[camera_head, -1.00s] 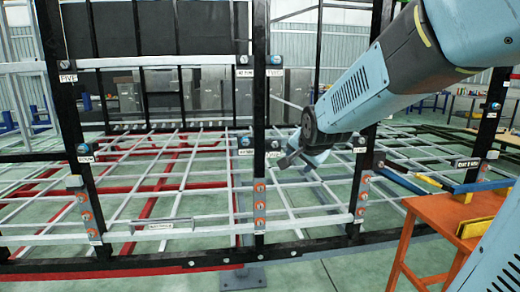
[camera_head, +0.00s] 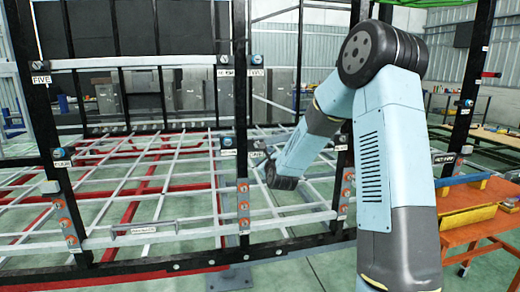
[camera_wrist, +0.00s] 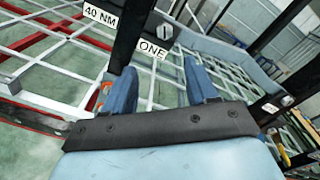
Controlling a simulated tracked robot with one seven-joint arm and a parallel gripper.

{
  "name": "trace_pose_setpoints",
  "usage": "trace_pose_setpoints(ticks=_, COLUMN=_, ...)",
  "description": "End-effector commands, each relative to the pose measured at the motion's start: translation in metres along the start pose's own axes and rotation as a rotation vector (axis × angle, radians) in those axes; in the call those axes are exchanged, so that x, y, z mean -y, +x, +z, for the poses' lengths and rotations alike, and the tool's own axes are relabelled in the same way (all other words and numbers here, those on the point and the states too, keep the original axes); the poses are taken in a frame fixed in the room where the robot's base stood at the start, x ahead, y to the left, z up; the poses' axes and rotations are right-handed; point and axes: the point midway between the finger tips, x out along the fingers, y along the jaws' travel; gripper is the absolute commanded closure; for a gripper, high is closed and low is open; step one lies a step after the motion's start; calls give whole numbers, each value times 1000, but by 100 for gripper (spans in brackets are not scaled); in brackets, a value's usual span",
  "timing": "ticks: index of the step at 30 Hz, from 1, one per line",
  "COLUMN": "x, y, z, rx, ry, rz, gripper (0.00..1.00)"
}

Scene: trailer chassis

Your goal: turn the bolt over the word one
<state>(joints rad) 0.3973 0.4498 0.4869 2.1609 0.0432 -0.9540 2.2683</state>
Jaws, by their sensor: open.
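In the wrist view, the bolt (camera_wrist: 162,35) over the word one is a grey round head on the black upright. The white ONE label (camera_wrist: 152,50) sits just below it. My gripper (camera_wrist: 161,86) is open, with two blue fingers apart and nothing between them. The bolt and label appear beyond the fingertips, above the gap between them, and apart from both. In the head view my arm's wrist end hangs just right of the middle upright (camera_head: 242,100); the fingers cannot be made out there.
A 40 NM label (camera_wrist: 100,16) is left of the bolt. White bars and black uprights of the chassis frame surround my arm. An orange table (camera_head: 460,215) with a yellow block (camera_head: 468,217) stands at right. Green floor lies below the frame.

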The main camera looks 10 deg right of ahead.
Motion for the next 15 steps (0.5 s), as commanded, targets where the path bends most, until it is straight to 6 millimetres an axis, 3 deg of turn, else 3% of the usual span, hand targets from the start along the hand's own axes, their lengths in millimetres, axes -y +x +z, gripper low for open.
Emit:
trace_pose_setpoints(ticks=8, x=1, y=14, z=-10, rx=29, ry=125, rz=-43, gripper=43)
trace_pose_setpoints(ticks=15, x=3, y=46, z=-9, rx=28, ry=124, rz=-43, gripper=43)
